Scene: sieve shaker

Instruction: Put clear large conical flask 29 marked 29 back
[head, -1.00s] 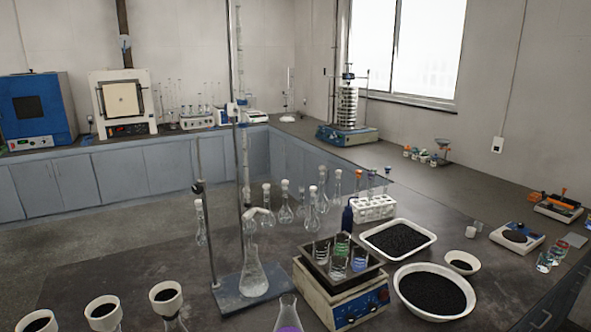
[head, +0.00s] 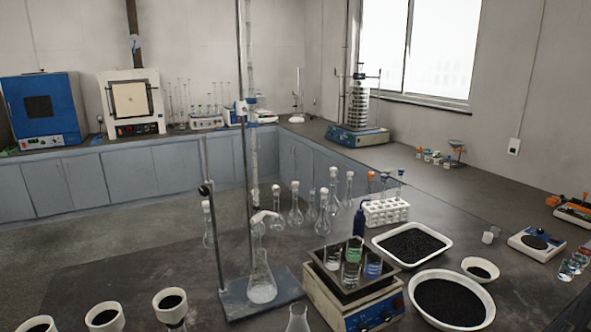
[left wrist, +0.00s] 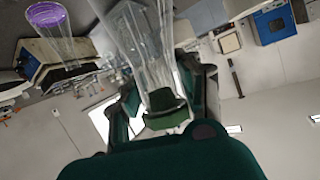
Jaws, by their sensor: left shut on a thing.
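In the left wrist view my left gripper (left wrist: 163,88) is shut on a clear glass vessel (left wrist: 150,45). The vessel widens away from the gripper like a conical flask; I can read no number on it. A clear flask with purple contents (left wrist: 58,45) shows at the upper left of that view, apart from the gripper. In the head view no gripper shows. A clear conical flask (head: 298,320) is cut off by the bottom edge, and another conical flask (head: 262,283) stands under the burette on the stand base.
The stand base (head: 235,305) and a hotplate (head: 345,308) with several beakers stand in the middle. Several flasks with black-filled funnels (head: 103,316) line the lower left. A white tray (head: 447,243) and a bowl (head: 488,300) of black grains are at the right.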

